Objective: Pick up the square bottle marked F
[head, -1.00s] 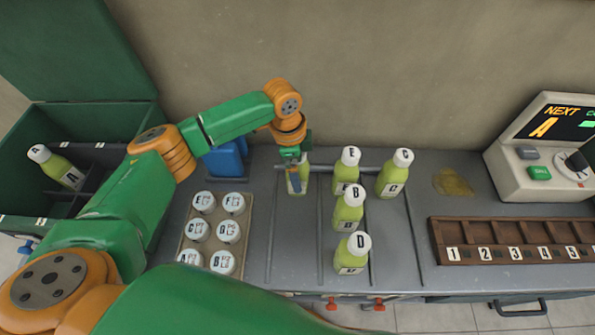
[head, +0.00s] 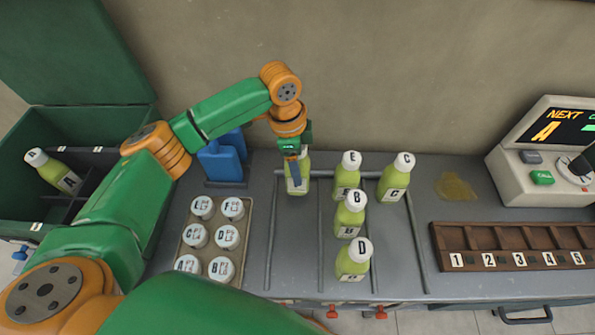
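A green bottle (head: 302,177) stands at the back left of the railed counter area, under my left gripper (head: 294,175). The gripper points down over it, and one finger covers part of its front. The bottle's cap and marking are hidden, so I cannot read an F on it. Whether the fingers are closed on it is unclear. Other bottles stand to the right: E (head: 347,178), C (head: 396,178), B (head: 350,216) and D (head: 353,260). My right gripper is out of view.
A tray of lettered white caps (head: 246,252) lies left of the bottles, with blue containers (head: 221,163) behind. A green case (head: 20,222) at left holds a bottle marked A (head: 57,172). A numbered wooden rack (head: 443,247) and a machine reading NEXT A (head: 515,182) are at right.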

